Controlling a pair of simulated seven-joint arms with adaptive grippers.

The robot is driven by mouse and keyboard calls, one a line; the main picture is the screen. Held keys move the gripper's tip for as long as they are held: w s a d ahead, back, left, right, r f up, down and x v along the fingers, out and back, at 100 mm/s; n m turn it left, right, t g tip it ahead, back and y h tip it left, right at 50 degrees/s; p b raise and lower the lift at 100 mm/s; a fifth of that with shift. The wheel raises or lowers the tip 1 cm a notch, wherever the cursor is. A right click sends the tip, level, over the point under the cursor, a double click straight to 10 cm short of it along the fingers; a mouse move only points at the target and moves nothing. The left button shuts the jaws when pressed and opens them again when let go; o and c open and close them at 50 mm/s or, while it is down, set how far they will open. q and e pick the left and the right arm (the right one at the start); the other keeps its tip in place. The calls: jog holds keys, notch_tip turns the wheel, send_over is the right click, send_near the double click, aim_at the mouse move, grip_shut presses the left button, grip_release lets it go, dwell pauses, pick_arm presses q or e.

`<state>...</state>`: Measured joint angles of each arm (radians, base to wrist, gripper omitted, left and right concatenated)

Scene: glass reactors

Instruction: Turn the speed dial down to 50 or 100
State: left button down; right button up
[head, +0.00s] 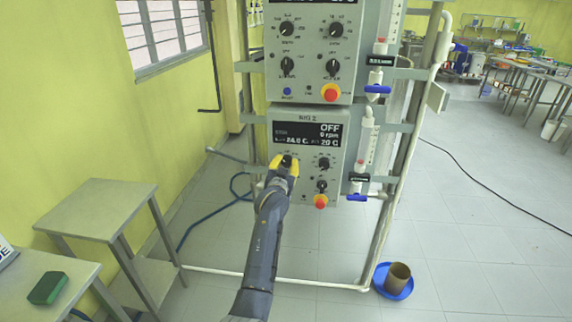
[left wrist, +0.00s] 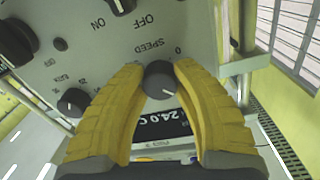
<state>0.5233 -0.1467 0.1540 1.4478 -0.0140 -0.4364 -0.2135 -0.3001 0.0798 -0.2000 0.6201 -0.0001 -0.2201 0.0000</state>
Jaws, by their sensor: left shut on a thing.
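The lower control box (head: 337,128), labelled RIG 2, has a dark display reading OFF, 0 rpm and 24.0 C. My left gripper (head: 284,160), with yellow fingers, is at its upper left knob, just below the display, and hides most of it. In the left wrist view the dark round speed dial (left wrist: 159,82) sits between the two fingertips, beside the word SPEED and a 0. The gripper is shut on this dial. The dial's exact setting is hard to read. My right gripper is not in view.
A second knob (head: 323,163), a lower knob (head: 321,186) and a red button (head: 320,202) are close to the right. A similar control box (head: 309,55) hangs above. A blue-handled valve (head: 357,197) is at the right. Tables stand at the left.

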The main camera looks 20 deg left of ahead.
pick_arm(q)
jog(key=shift+a, duration=0.1)
dwell(0.3)
jog(key=c, duration=0.9)
grip_release()
jog(key=s, duration=0.5)
jog(key=s+d, duration=0.1)
jog(key=s, duration=0.1)
jog(key=shift+s, duration=0.25)
